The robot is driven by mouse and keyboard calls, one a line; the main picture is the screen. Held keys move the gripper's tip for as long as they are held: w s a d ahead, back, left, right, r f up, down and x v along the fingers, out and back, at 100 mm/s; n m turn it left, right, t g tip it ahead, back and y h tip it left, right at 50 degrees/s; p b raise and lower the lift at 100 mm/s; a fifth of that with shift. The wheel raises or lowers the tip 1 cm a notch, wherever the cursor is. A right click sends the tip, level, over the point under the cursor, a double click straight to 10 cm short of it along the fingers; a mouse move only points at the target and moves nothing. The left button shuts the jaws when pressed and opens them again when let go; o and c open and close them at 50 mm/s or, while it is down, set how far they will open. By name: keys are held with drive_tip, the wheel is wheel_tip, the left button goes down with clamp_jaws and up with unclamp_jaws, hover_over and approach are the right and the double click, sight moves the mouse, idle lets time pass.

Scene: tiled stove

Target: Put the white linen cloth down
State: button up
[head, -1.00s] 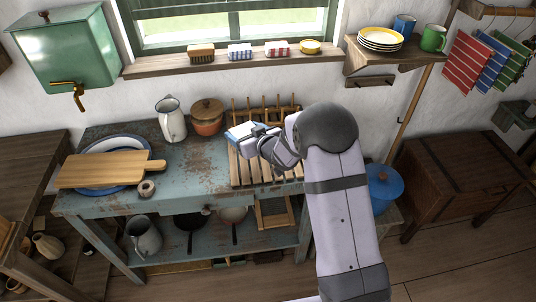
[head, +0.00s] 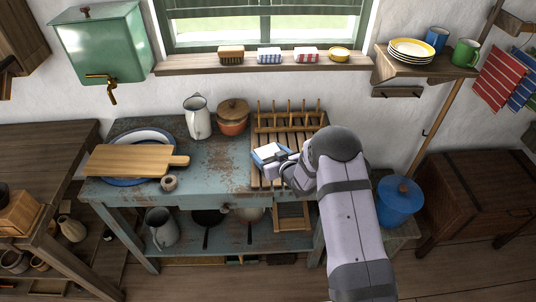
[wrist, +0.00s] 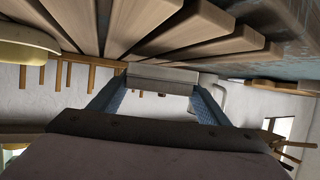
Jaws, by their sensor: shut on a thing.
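A white thing with blue on it (head: 268,152), seemingly the folded linen cloth, is at the tip of my gripper (head: 284,163) in the head view. It is over the left part of the slatted wooden rack (head: 272,178) on the worn blue table. In the wrist view, a pale flat block (wrist: 162,76) spans between the two bluish fingers of my gripper (wrist: 158,90), which is shut on it. The rack's slats (wrist: 190,45) run close along the top of that view. I cannot tell whether the cloth touches the slats. My arm hides the rack's right front.
A row of upright pegs (head: 288,116) stands at the rack's back. A brown lidded pot (head: 233,120) and a white jug (head: 197,118) stand left of it. A cutting board (head: 130,160) lies across a basin. The worn blue tabletop (head: 215,178) is clear between.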

drive_tip(key=shift+f, duration=0.65)
drive_tip(key=shift+f, duration=0.2)
drive_tip(key=o, duration=1.2)
drive_tip(key=shift+c, duration=0.2)
drive_tip(key=shift+r, duration=0.3)
drive_tip(key=b+v, duration=0.2)
drive_tip(key=v, duration=1)
drive_tip(key=shift+d, duration=0.1)
